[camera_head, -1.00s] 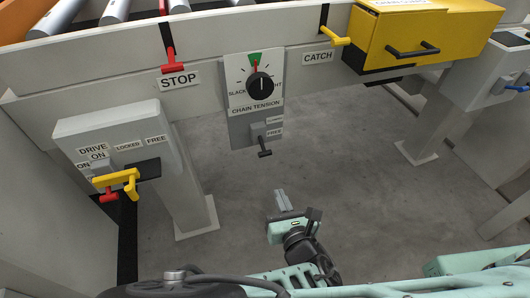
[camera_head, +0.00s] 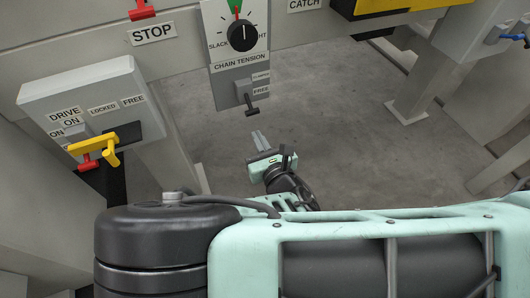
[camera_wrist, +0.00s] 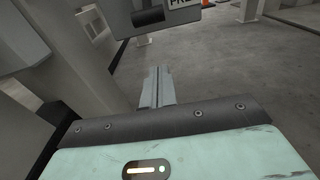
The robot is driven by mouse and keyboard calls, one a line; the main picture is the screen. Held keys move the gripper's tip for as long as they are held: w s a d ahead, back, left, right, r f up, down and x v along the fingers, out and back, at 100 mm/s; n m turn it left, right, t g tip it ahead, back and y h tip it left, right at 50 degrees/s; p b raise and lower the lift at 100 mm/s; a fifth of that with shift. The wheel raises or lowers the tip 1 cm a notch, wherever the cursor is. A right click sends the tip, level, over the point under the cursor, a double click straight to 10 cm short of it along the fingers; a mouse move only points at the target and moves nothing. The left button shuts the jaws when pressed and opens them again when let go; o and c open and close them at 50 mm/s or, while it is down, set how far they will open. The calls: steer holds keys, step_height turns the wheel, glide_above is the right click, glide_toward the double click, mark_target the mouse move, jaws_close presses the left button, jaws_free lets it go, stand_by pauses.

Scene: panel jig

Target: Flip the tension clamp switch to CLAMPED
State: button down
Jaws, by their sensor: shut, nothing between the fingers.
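The tension clamp switch (camera_head: 252,110) is a small dark lever at the bottom of the grey box under the chain tension dial (camera_head: 241,36). Its handle hangs down at the FREE end, below the FREE label (camera_head: 261,90). A label above that one is too small to read surely. My gripper (camera_head: 259,140) is below the lever and apart from it, fingers shut and empty. In the wrist view my shut fingers (camera_wrist: 157,86) point towards the lower part of the grey box (camera_wrist: 150,18), where a dark part shows; the lever's exact position is unclear there.
A red handle (camera_head: 142,10) sits above the STOP label (camera_head: 153,33). A yellow box (camera_head: 400,8) is at upper right. Open floor lies behind my gripper.

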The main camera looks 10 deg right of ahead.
mark_target(251, 112)
steer(key=shift+w+a+r+b, duration=0.2)
steer(key=shift+w+r+b, duration=0.35)
steer(key=shift+r, duration=0.35)
steer(key=shift+w+a+r+b, duration=0.15)
steer(key=shift+w+r+b, duration=0.35)
steer(key=shift+r, duration=0.4)
steer(key=shift+w, duration=0.1)
steer(key=shift+r+p, duration=0.1)
steer(key=shift+p, duration=0.2)
steer(key=shift+r+g+p, duration=0.2)
steer(key=shift+g+p, duration=0.1)
steer(key=shift+p, duration=0.65)
